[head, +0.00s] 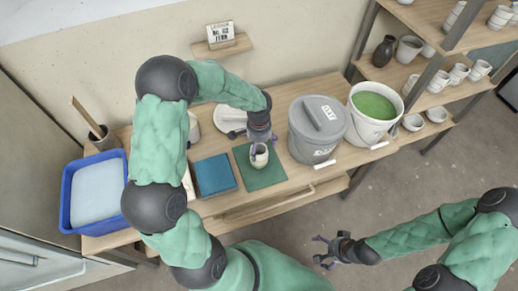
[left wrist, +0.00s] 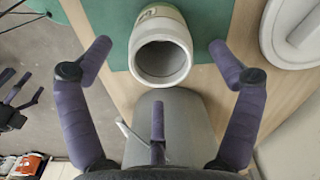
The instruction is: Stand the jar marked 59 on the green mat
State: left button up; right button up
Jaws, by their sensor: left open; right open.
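A pale, light-grey jar (head: 259,155) stands upright on the green mat (head: 264,178), near its upper middle. In the left wrist view the jar (left wrist: 162,42) shows its open mouth, and part of a greenish mark on its side; I cannot read the number. The mat (left wrist: 207,14) shows around it. My left gripper (head: 260,137) is open just above and beside the jar. In the left wrist view its spread fingers (left wrist: 160,62) lie either side of the jar with gaps, not touching it. My right gripper (head: 322,250) is open and empty, away from the table over the floor.
A grey lidded bucket (head: 310,146) stands right of the mat, with a white bucket of green glaze (head: 360,128) beyond it. A blue cloth-like block (head: 214,176) and a blue tub (head: 66,205) are to the left. Shelves (head: 428,98) with cups stand at right.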

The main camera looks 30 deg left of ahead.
pick_arm(q)
notch_tip(320, 180, up, 7)
jog(key=p, duration=0.2)
jog(key=shift+r, duration=0.15)
dwell(1.4)
